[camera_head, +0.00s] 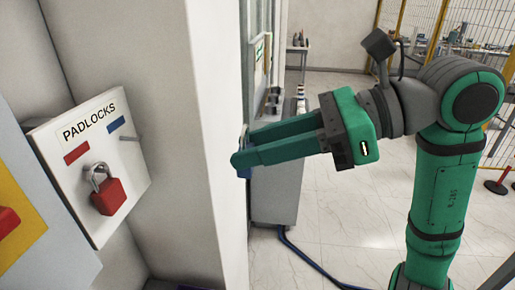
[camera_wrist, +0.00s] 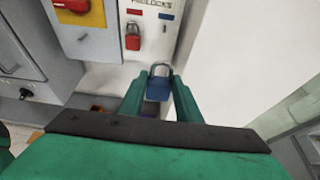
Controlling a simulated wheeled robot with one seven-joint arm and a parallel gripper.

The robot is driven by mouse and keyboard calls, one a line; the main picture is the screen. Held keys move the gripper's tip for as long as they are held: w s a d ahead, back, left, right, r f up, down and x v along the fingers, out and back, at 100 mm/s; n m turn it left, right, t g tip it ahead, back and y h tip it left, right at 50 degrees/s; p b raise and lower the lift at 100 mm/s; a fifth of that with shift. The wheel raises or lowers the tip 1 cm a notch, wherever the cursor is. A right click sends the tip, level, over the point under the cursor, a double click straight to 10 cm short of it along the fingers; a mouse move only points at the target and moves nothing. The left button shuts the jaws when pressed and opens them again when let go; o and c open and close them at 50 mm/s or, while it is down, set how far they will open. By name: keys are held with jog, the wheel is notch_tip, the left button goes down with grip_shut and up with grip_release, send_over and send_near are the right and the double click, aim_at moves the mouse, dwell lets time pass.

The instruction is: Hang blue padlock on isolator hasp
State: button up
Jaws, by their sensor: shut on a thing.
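The blue padlock (camera_wrist: 158,88) is between the fingertips of my gripper (camera_wrist: 158,90) in the wrist view, with its grey shackle pointing up the picture. In the head view my gripper (camera_head: 240,160) reaches left past the edge of a pale wall, and only a sliver of blue shows at the fingertips. The fingers are shut on the padlock. In the wrist view a yellow plate with a red handle (camera_wrist: 72,6) is on a grey cabinet at the upper left; its yellow edge also shows in the head view (camera_head: 20,225). The isolator hasp itself cannot be made out.
A white board marked PADLOCKS (camera_head: 75,155) carries a red padlock (camera_head: 108,195) and an empty peg (camera_head: 130,138) under a blue label. The pale wall (camera_head: 215,140) stands beside my gripper. A grey cabinet (camera_head: 275,185) is behind it.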

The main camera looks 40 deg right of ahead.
jog(key=shift+d, duration=0.1)
dwell(0.4)
jog(key=s+d, duration=0.4)
jog(key=s, duration=0.1)
jog(key=shift+s, duration=0.2)
dwell(1.0)
dwell(1.0)
